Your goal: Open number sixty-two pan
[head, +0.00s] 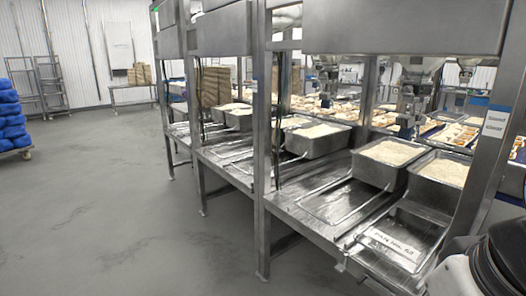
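A white label (394,244) with small black writing lies at the near right of the metal bench; the writing seems to end in 62, but is too small to read surely. It is by a shiny, empty metal pan or recess (432,226); I cannot tell which. Two open metal pans of rice stand just behind it, one on the left (376,174) and one on the right (430,190). No lid shows on them. A dark and light part of my arm fills the lower right corner. My gripper is not in view.
The steel bench frame (262,130) has upright posts and overhead panels. More rice pans (318,140) stand further along the bench. Trays of food and machinery lie behind. Blue sacks (9,115) are stacked at far left. The grey floor (110,200) is clear.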

